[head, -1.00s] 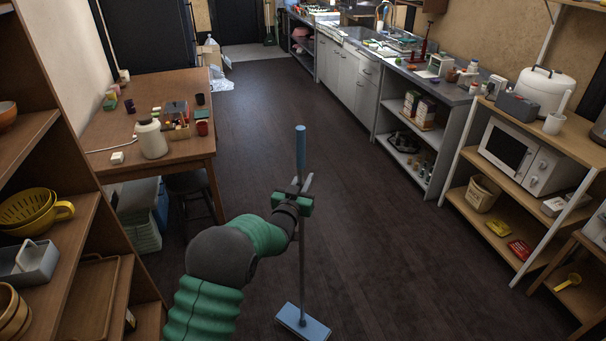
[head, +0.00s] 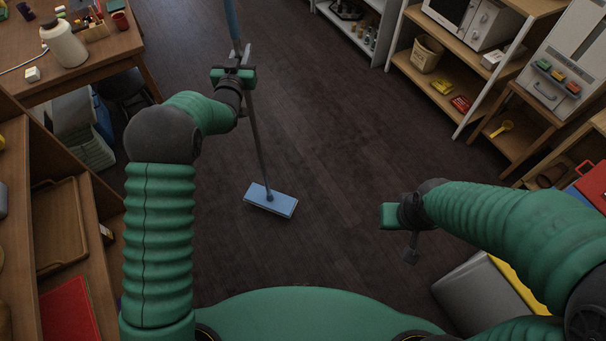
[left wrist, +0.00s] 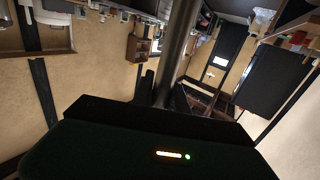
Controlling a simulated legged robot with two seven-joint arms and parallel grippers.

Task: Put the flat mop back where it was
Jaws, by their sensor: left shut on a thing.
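The flat mop has a blue rectangular head (head: 270,200) low over or on the dark floor; I cannot tell if it touches. Its thin grey pole rises, slightly tilted, to a blue grip that runs out of the top of the head view. My left gripper (head: 235,76) is shut on the pole, just below the blue grip. The pole (left wrist: 178,45) also crosses the left wrist view, close to the camera. My right gripper (head: 405,238) hangs over the floor at right, apart from the mop. Its jaw opening is unclear and I see nothing in it.
A wooden table (head: 125,48) with a white jug (head: 64,43) stands at upper left, and wooden shelving (head: 85,240) at left. A shelf unit with a microwave (head: 465,18) is at upper right. A grey bin (head: 482,293) stands at lower right. The middle floor is clear.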

